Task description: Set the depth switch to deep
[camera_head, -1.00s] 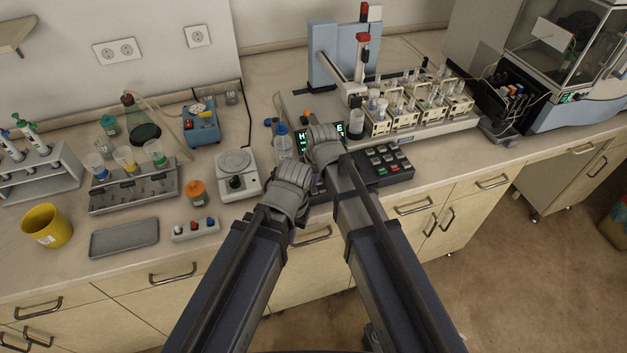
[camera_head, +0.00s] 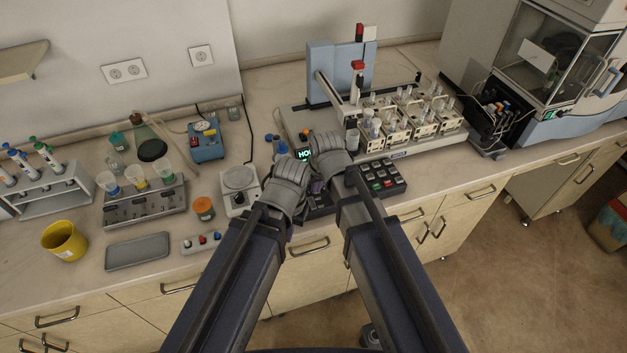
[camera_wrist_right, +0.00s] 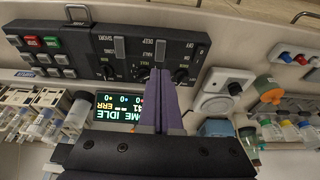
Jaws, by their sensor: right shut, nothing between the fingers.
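A dark control panel fills the upper left of the right wrist view, where the picture is upside down. It carries a slot-like switch (camera_wrist_right: 160,49) beside the label DEEP, a similar one (camera_wrist_right: 119,48) beside SHORT, and several round knobs. I cannot tell the depth switch's position. My right gripper (camera_wrist_right: 160,73) is shut and empty, its purple fingertips over the panel edge near the knobs. In the head view my right gripper (camera_head: 331,150) and left gripper (camera_head: 288,180) hide most of the panel; the left fingertips are hidden.
A lit display (camera_wrist_right: 119,106) reads IDLE and ERR. A keypad (camera_head: 380,178) with red and green keys lies right of my right gripper. A balance (camera_head: 239,188), an orange-lidded jar (camera_head: 203,209) and a small button box (camera_head: 202,241) stand to the left.

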